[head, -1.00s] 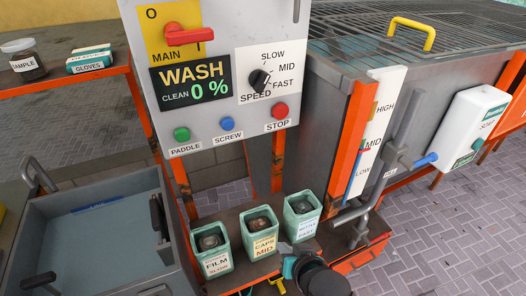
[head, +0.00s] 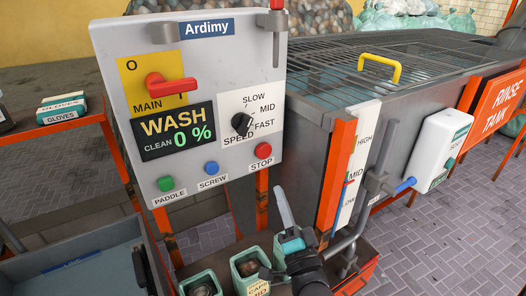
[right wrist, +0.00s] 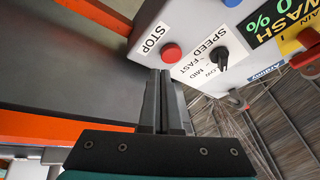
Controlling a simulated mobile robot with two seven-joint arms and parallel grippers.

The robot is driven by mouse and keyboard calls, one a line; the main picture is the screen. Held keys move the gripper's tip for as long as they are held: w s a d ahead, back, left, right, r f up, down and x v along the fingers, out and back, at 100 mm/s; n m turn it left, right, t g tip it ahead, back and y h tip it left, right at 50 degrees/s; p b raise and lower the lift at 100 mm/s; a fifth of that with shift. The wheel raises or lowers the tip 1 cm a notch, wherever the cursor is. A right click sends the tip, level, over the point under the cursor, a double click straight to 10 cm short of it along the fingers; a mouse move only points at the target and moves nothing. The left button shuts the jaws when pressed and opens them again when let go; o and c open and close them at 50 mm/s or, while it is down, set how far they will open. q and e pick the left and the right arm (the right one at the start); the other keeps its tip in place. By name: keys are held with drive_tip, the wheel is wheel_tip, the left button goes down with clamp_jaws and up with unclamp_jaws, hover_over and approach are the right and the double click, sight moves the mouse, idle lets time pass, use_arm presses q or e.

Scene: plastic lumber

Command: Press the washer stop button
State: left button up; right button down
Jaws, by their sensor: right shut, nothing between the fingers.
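The red stop button (head: 263,150) is on the lower right of the grey control panel (head: 110,75), above its STOP label. It also shows in the right wrist view (right wrist: 172,52), just beyond and slightly right of my fingertips. My right gripper (head: 284,208) is shut and empty, pointing up, below and slightly right of the button in the head view. In the right wrist view its closed fingers (right wrist: 165,75) look apart from the button, though the exact gap is hard to judge. My left gripper is not in view.
A green paddle button (head: 165,184) and a blue screw button (head: 211,168) sit left of the stop button. A speed knob (head: 242,123) and a red main switch (head: 170,86) are above. The orange post (head: 338,170) and tank stand close to the right.

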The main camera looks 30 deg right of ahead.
sight(264, 151)
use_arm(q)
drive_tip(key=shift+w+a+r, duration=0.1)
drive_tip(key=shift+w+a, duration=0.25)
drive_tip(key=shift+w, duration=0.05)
use_arm(e)
drive_tip(key=shift+s+d+r+m+t+h, duration=0.25)
drive_tip(key=shift+s+r+m+t+h, duration=0.3)
drive_tip(key=shift+r+m+h, duration=0.25)
drive_tip(key=shift+s+d+r+m+t+h, duration=0.25)
drive_tip(key=shift+s+r+m+t+h, duration=0.15)
drive_tip(key=shift+r+m+t+h, duration=0.35)
drive_tip(key=shift+s+d+r+m+t+h, duration=0.25)
drive_tip(key=shift+s+r+m+t+h, duration=0.3)
drive_tip(key=shift+r+m, duration=0.4)
drive_tip(key=shift+w, duration=0.1)
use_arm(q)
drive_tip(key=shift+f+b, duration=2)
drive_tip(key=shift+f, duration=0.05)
use_arm(e)
drive_tip(key=w, duration=0.8)
drive_tip(key=shift+w+a, duration=0.35)
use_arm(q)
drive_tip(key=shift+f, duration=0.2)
use_arm(e)
drive_tip(key=shift+w, duration=0.4)
